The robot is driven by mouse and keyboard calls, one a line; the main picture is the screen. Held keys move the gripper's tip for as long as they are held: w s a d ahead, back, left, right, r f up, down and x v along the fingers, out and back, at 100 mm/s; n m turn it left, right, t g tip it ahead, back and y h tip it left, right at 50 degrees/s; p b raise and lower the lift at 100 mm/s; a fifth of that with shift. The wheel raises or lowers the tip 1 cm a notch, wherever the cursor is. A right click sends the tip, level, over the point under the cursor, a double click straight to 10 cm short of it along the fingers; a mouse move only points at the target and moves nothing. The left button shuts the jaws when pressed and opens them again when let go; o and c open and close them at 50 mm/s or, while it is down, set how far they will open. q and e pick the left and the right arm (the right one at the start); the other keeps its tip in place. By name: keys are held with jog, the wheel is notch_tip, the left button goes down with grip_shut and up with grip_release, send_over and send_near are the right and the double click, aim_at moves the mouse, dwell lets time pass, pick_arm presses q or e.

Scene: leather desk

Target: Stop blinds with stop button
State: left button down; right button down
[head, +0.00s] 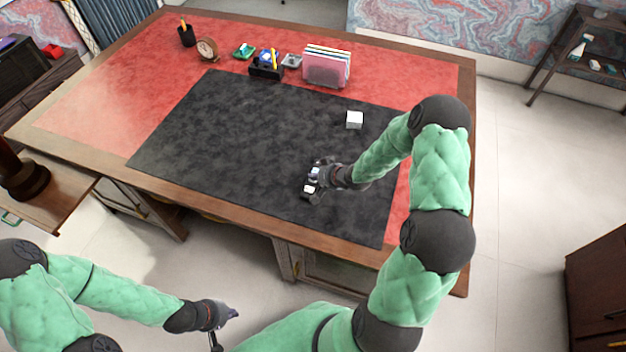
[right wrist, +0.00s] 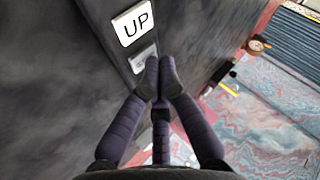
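A dark control panel (right wrist: 118,48) stands on the black desk mat. It carries a white "UP" button (right wrist: 132,23) and a second pale button (right wrist: 143,58) below it, partly hidden by my fingers, its label unreadable. No stop label is readable. My right gripper (right wrist: 157,72) is shut and empty, its fingertips at or just in front of the second button; I cannot tell whether they touch. In the head view, my right gripper (head: 313,184) is over the panel and largely hides it. Blue-grey blinds (head: 101,22) hang at the back left. My left gripper (head: 226,327) is open and empty, clear of the desk.
A white cube (head: 354,120) sits on the mat (head: 230,130) beyond my right gripper. A pen cup (head: 187,36), a clock (head: 207,49), an organizer (head: 266,68) and a file holder (head: 326,68) stand along the back. The mat's left part is clear.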

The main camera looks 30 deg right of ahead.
jog(key=shift+f, duration=0.15)
dwell(0.5)
jog(key=shift+r+p, duration=0.85)
notch_tip(320, 180, up, 5)
jog(key=p, duration=0.5)
jog(key=shift+f, duration=0.1)
dwell(0.3)
